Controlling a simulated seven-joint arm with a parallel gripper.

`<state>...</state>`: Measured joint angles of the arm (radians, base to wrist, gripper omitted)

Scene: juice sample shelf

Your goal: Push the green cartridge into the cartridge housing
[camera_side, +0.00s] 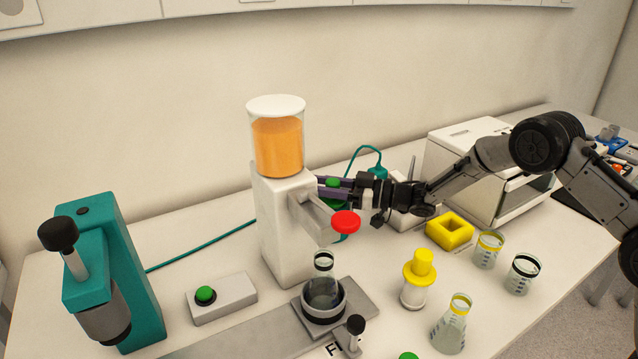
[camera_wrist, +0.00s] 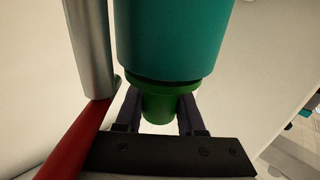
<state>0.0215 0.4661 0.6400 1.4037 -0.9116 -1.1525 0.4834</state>
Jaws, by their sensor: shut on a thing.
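The green cartridge (camera_wrist: 165,95) has a wide collar and a narrower end. My gripper (camera_wrist: 159,112) is shut on that narrower end, one dark finger on each side. The collar sits against the end of a large teal cylinder (camera_wrist: 170,40), apparently the cartridge housing. How deep the cartridge sits inside cannot be seen. In the side view my gripper (camera_side: 326,187) reaches behind the white dispenser's arm, and a bit of the green cartridge (camera_side: 333,182) shows between the fingers. The housing is mostly hidden there.
The white dispenser (camera_side: 285,235) with an orange tank (camera_side: 277,146) stands just left of my gripper. Its red-tipped lever (camera_side: 345,221) is close in front; the red part also shows in the wrist view (camera_wrist: 75,140). Several beakers and a yellow block (camera_side: 450,232) stand at right.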

